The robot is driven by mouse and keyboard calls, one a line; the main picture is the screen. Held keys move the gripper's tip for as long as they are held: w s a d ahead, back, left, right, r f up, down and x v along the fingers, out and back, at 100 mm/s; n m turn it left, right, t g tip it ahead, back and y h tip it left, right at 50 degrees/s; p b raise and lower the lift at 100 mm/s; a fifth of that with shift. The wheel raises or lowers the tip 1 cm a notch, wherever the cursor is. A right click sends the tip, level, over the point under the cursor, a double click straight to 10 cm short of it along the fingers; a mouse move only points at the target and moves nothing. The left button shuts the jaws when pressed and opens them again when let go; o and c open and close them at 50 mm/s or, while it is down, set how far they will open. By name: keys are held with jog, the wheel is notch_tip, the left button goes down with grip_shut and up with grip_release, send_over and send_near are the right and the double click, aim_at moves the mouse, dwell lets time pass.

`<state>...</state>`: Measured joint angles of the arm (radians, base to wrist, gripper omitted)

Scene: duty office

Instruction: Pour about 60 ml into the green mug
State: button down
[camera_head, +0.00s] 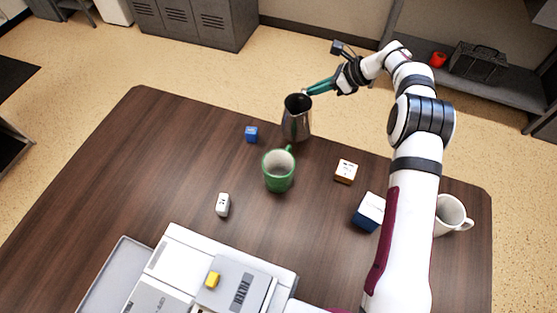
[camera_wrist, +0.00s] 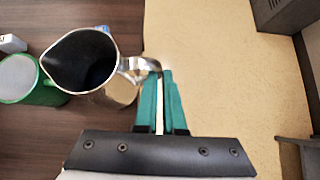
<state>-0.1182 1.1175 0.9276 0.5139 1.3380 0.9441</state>
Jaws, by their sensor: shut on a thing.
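A steel pitcher (camera_head: 296,120) stands near the far edge of the table (camera_head: 120,170), upright as far as I can see. My gripper (camera_head: 306,92) has teal fingers and is shut on the pitcher's handle. In the wrist view my gripper (camera_wrist: 160,75) closes on the handle, with the pitcher (camera_wrist: 110,92) to its left; its inside is dark and I cannot tell the liquid level. The green mug (camera_head: 278,172) stands upright just in front of the pitcher, apart from it in the head view. It also shows at the left of the wrist view (camera_wrist: 40,95), with a pale inside.
A blue cube (camera_head: 251,134), a white block (camera_head: 223,204), an orange-and-white block (camera_head: 346,171) and a blue-and-white box (camera_head: 368,212) lie around the mug. A white mug (camera_head: 451,215) is at the right, behind my arm. A white machine (camera_head: 200,270) fills the front.

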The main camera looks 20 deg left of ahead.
notch_tip(320, 180, down, 3)
jog(key=shift+f, duration=0.15)
jog(key=shift+a, duration=0.1)
notch_tip(320, 180, up, 11)
jog(key=n+t+y+p, duration=0.2)
jog(key=n+t, duration=0.2)
jog(key=t, duration=0.5)
send_over(304, 114)
jog(key=shift+f, duration=0.2)
jog(key=shift+s+r+n+t+p, duration=0.3)
jog(key=shift+s+r+p, duration=0.05)
jog(key=shift+p, duration=0.1)
